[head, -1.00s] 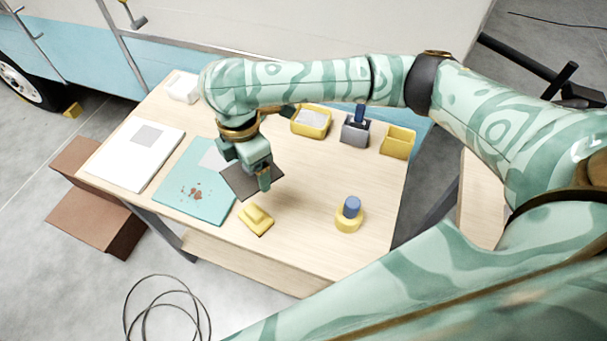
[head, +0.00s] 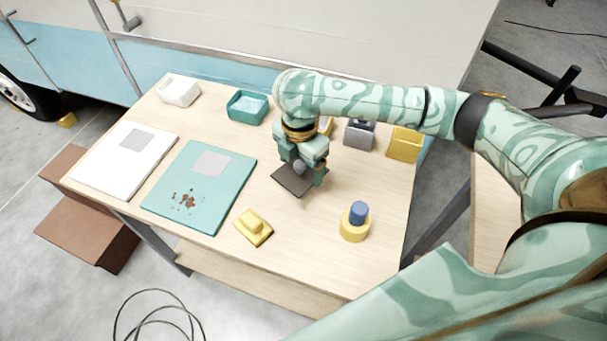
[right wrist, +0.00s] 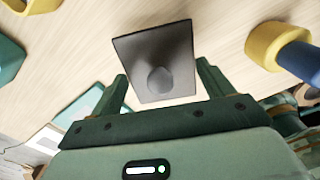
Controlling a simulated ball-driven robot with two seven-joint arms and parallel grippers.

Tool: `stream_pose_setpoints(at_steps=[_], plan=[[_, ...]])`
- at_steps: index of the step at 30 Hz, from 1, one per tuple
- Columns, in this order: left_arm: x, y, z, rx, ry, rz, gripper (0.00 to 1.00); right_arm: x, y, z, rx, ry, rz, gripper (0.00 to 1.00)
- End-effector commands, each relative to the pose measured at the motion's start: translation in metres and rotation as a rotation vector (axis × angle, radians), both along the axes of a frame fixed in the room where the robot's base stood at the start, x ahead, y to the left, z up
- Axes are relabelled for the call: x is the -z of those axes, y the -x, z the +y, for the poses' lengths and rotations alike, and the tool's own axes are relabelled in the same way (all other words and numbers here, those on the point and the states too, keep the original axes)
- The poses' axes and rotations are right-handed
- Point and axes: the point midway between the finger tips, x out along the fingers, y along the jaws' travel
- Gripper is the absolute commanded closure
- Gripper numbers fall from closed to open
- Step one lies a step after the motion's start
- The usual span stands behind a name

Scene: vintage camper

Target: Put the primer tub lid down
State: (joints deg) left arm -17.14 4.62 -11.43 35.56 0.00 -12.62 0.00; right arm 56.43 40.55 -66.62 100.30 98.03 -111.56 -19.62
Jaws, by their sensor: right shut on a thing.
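The primer tub lid (head: 292,182) is a dark grey square plate with a round grey knob on top. My right gripper (head: 302,168) is shut on it by the knob, pointing down. The lid is low over the bare middle of the table (head: 318,240); I cannot tell whether it touches the top. In the right wrist view the lid (right wrist: 140,48) lies between and beyond the two fingertips, its knob facing the camera. My left gripper is not in view.
A white tub (head: 180,92), a teal tub (head: 247,108), a grey tub (head: 360,135) and a yellow tub (head: 404,144) stand along the back. A teal panel (head: 225,188), a white panel (head: 110,170), a yellow block (head: 253,228) and a blue-topped yellow piece (head: 354,230) surround free space.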

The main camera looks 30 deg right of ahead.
Motion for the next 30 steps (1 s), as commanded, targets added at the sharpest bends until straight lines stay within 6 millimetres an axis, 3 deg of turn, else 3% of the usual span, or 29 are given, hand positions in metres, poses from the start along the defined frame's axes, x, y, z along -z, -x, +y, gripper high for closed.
stream_pose_setpoints(at_steps=[3, 6, 18, 19, 20, 28, 30], plan=[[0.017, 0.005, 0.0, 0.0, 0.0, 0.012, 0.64, 0.026, -0.001, -0.012, 0.002, 0.001, 0.006, 0.42], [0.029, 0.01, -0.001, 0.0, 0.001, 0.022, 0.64, 0.045, -0.001, -0.011, 0.0, 0.001, 0.006, 0.42], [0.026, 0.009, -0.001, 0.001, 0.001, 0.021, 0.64, 0.046, -0.001, -0.01, 0.0, 0.002, 0.0, 0.42], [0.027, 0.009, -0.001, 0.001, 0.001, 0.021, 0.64, 0.046, -0.001, -0.011, -0.001, 0.002, 0.0, 0.12], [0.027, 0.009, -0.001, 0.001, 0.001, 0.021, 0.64, 0.046, -0.001, -0.011, -0.001, 0.002, 0.0, 0.03], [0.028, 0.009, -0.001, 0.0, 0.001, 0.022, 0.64, 0.044, -0.002, -0.011, -0.001, 0.002, -0.002, 0.0], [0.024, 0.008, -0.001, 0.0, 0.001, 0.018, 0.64, 0.036, -0.002, -0.011, 0.0, 0.002, -0.003, 0.0]])
